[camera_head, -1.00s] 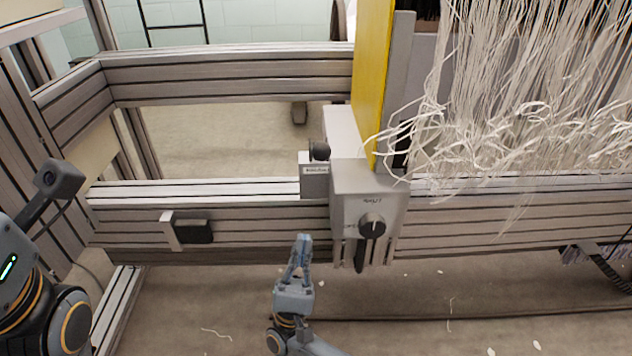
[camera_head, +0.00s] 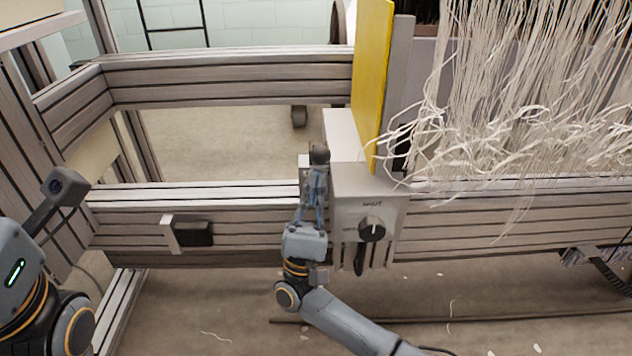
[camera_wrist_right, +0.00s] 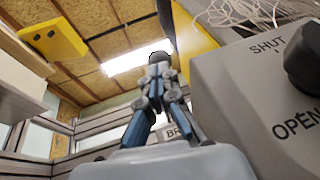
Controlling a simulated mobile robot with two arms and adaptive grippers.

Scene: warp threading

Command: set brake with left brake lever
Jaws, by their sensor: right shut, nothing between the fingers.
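The left brake lever shows as a black round knob (camera_head: 319,153) above a small grey bracket on the lower beam, left of the grey control box (camera_head: 350,180). My right gripper (camera_head: 317,178) is raised in front of the bracket, its fingertips shut and empty just below the knob in the picture. In the right wrist view the gripper (camera_wrist_right: 158,68) points upward, with the dark knob (camera_wrist_right: 158,55) at or just behind its tips. I cannot tell if they touch. Part of the bracket's label (camera_wrist_right: 176,131) shows behind the fingers. My left gripper is out of view.
The control box carries a black rotary knob (camera_head: 372,228) marked SHUT and OPEN, close right of my gripper. A yellow panel (camera_head: 372,80) and loose white threads (camera_head: 500,110) are further right. A black block (camera_head: 193,233) sits on the beam at left.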

